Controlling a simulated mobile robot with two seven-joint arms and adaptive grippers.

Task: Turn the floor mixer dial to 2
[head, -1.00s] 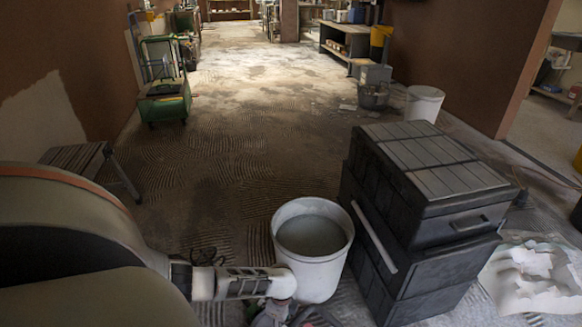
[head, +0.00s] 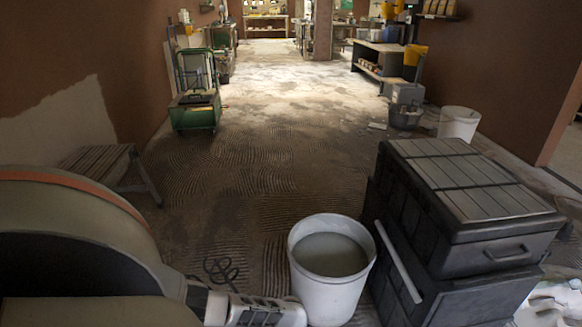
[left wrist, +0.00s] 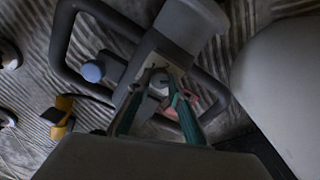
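In the left wrist view the floor mixer (left wrist: 150,55) has a grey body and dark tubular handles. A small pale round dial (left wrist: 159,81) is on its face. The fingers of my left gripper (left wrist: 157,92), with teal edges, reach toward the dial from either side. I cannot tell whether they touch it or are closed on it, and the dial's setting is not readable. My right gripper is in neither view.
A white bucket (head: 330,258) of grey material stands close beside my left arm. A dark stacked toolbox (head: 460,215) is to its right. A blue knob (left wrist: 93,72) is on the mixer's left. The floor beyond is mostly clear.

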